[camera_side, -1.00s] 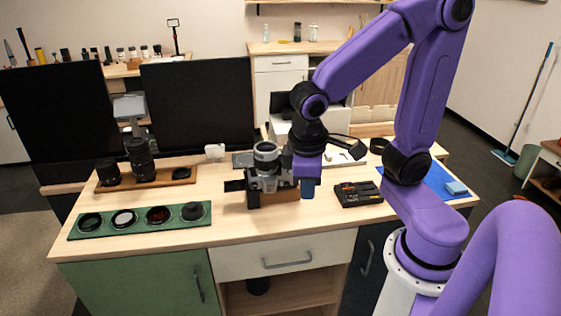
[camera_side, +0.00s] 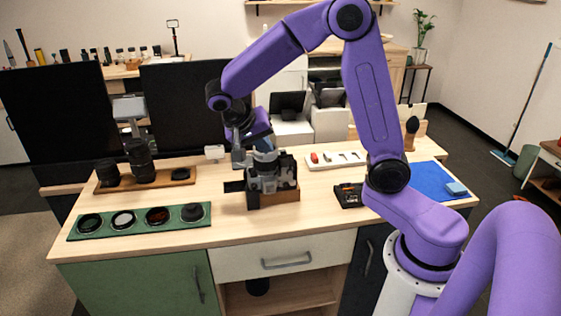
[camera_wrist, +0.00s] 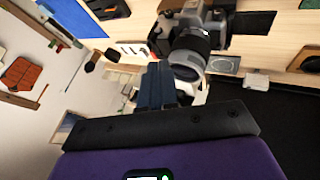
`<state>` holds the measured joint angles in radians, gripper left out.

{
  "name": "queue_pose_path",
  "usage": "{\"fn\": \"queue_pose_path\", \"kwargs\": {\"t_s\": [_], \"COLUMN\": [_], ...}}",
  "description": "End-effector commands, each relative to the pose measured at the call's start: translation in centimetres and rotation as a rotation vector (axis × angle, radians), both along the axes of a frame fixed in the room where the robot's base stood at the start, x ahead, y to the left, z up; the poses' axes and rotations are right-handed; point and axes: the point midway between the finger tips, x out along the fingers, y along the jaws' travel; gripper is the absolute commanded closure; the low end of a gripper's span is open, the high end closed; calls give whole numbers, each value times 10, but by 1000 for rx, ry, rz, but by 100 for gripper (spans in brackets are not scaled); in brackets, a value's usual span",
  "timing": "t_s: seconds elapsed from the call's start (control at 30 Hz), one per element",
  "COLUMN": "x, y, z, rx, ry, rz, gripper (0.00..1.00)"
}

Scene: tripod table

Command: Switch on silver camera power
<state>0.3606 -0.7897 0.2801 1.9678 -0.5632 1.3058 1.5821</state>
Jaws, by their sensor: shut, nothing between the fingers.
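The silver camera (camera_side: 263,178) stands in a wooden holder (camera_side: 285,196) with dark side plates on the table, its lens pointing up. In the wrist view the camera (camera_wrist: 205,18) is at the top with its lens (camera_wrist: 188,52) towards me. The power switch is not discernible.
A green tray with several round filters (camera_side: 135,224) lies front left. A wooden tray with lenses (camera_side: 182,175) is behind it.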

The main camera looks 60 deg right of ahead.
Motion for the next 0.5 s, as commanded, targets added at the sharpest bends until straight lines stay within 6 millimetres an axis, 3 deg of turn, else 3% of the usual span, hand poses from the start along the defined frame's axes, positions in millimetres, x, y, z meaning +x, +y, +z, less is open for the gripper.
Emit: {"fn": "queue_pose_path", "kwargs": {"t_s": [0.5], "x": [0], "y": [-6], "z": [-6], "rx": [-5], "ry": [-4], "rz": [-10], "gripper": [100]}}
